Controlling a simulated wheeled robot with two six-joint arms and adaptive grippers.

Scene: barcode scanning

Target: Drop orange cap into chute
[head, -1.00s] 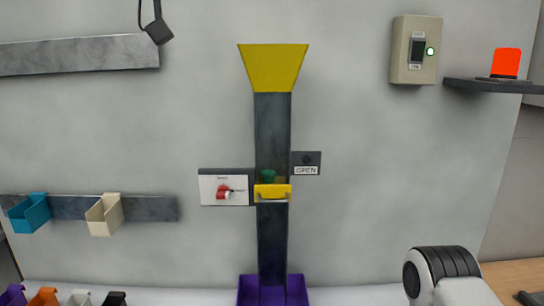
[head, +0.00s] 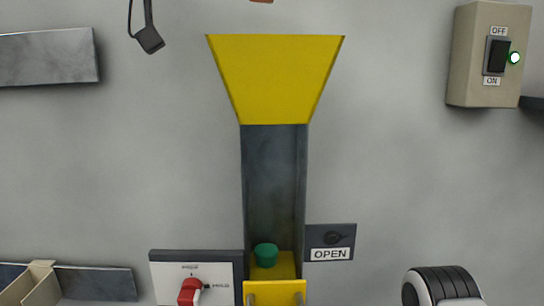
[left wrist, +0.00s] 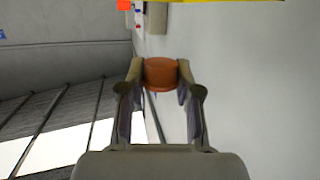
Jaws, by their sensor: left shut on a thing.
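The orange cap (left wrist: 160,72) is held between the fingertips of my left gripper (left wrist: 160,78) in the left wrist view. An orange-brown sliver at the top edge of the head view, above the funnel, looks like the same cap (head: 262,1). The chute has a wide yellow funnel (head: 275,80) on top of a grey channel (head: 274,175) on the wall. A yellow strip that may be the funnel rim (left wrist: 230,1) shows at the top of the left wrist view. My right gripper is not in view.
A green cap (head: 266,255) sits in the channel at the yellow gate (head: 275,292). A red knob panel (head: 165,275) and an OPEN sign (head: 330,243) flank the channel. A switch box (head: 489,60) is at right.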

